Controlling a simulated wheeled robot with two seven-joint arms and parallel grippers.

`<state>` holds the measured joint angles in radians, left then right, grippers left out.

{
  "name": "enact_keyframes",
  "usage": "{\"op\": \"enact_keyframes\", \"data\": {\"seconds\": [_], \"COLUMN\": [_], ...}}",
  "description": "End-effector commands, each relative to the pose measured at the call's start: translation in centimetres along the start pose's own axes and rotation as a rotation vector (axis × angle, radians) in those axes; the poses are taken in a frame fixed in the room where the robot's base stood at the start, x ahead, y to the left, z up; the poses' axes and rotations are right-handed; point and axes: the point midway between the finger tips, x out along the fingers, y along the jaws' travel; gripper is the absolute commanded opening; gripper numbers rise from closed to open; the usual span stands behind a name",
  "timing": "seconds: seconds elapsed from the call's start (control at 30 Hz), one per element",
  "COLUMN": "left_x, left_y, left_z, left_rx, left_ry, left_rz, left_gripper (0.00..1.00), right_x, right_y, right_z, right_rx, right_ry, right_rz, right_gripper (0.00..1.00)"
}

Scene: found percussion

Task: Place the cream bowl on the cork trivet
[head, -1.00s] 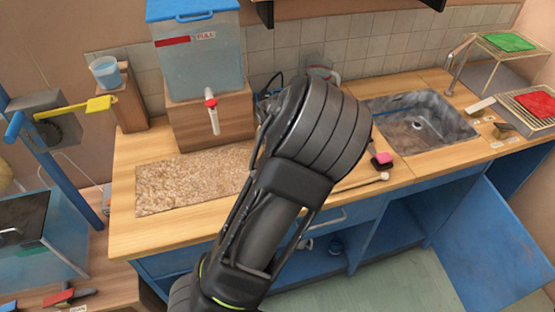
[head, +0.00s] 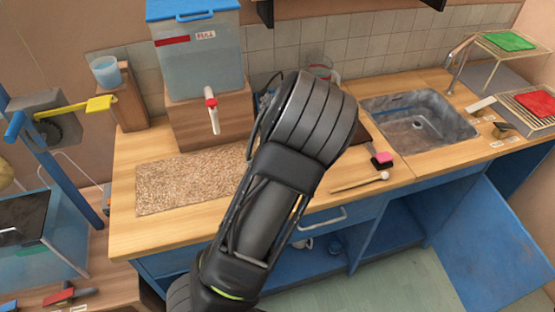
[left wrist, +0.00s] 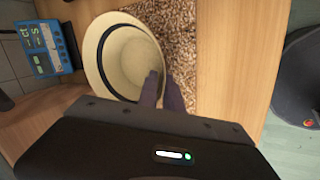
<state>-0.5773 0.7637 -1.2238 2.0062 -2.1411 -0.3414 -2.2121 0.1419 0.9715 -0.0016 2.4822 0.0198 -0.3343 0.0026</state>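The cream bowl (left wrist: 128,58), with a dark band round its rim, shows in the left wrist view with its opening towards the camera. My left gripper (left wrist: 162,86) is at its rim, one finger inside and one outside, closed on the wall. A speckled brown, cork-like mat (left wrist: 190,45) lies behind the bowl; it also lies on the counter in the head view (head: 185,182). I cannot tell whether this mat is the cork trivet, and I see no other trivet clearly. In the head view my left arm hides the bowl and gripper. My right gripper is out of view.
A water dispenser (head: 200,60) on a wooden block stands behind the mat. A mallet (head: 360,182) and pink-and-black block (head: 382,160) lie right of my arm, before the sink (head: 418,122). A blue device (left wrist: 45,48) is left of the bowl. A blue cabinet door (head: 490,245) hangs open.

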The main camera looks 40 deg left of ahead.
Motion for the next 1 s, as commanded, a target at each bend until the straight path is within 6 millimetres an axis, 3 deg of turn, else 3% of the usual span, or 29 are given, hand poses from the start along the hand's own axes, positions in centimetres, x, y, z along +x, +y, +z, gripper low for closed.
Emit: {"op": "enact_keyframes", "data": {"seconds": [0.17,0.57,0.77,1.0], "left_x": [0.0,-0.7,-3.1,-7.7], "left_y": [0.0,0.2,0.2,0.2], "left_z": [0.0,0.1,0.2,0.2], "left_rx": [0.0,0.001,0.003,0.005], "left_ry": [0.0,0.0,-0.002,-0.002], "left_rz": [0.0,0.001,0.002,0.002], "left_gripper": [0.24,0.24,0.24,0.24], "right_x": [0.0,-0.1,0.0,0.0], "right_y": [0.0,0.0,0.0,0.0], "right_z": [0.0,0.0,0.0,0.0], "right_rx": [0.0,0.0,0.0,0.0], "right_ry": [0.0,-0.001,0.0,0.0], "right_rz": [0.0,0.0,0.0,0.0], "right_gripper": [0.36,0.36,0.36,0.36]}}
